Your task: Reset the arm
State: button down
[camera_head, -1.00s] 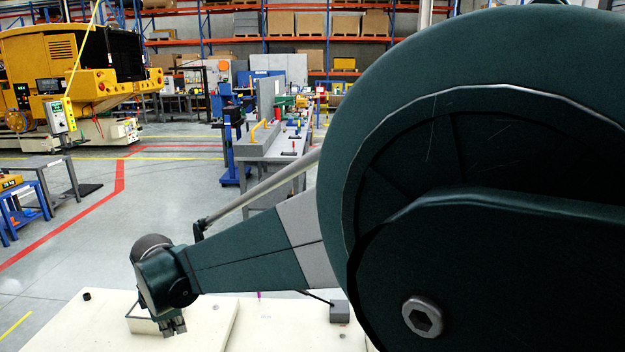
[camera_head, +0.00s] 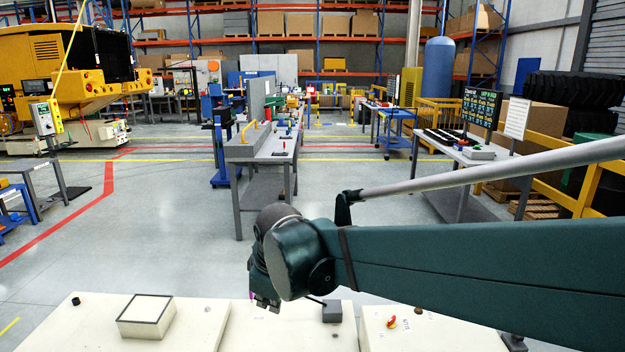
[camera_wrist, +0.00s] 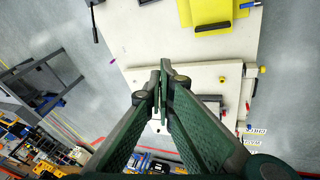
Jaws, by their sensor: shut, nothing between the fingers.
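My gripper (camera_head: 266,303) hangs at the end of my green arm, above the far edge of the cream deck (camera_head: 190,335) in the head view. In the wrist view my gripper (camera_wrist: 161,88) shows with its two green fingers meeting at the tips, shut and empty. The cream deck (camera_wrist: 195,75) lies beyond the fingertips there. My forearm comes in from the right of the head view and hides part of the floor and deck behind it.
A box with a white top (camera_head: 146,313) and a small grey box (camera_head: 332,311) stand on the deck. A red and yellow item (camera_head: 391,322) lies at its right. Beyond are a grey workbench (camera_head: 262,148), a table with a screen (camera_head: 470,155) and open floor (camera_head: 150,215).

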jog(key=s+d+r+m+t, duration=0.1)
jog(key=s+d+m, duration=0.25)
jog(key=d, duration=0.55)
jog(key=s+d+r+m, duration=0.1)
jog(key=s+d+m, duration=0.25)
jog(key=d, duration=0.55)
jog(key=s+d+f+m+t+h, duration=0.1)
jog(key=s+d+f+m, duration=0.3)
jog(key=s+d+m, duration=0.3)
jog(key=s+d, duration=0.4)
jog(key=d, duration=0.3)
jog(key=shift+s+d+m+t+h, duration=0.2)
jog(key=shift+s+m+t+h, duration=0.05)
jog(key=shift+m+t+h, duration=0.15)
dwell(0.4)
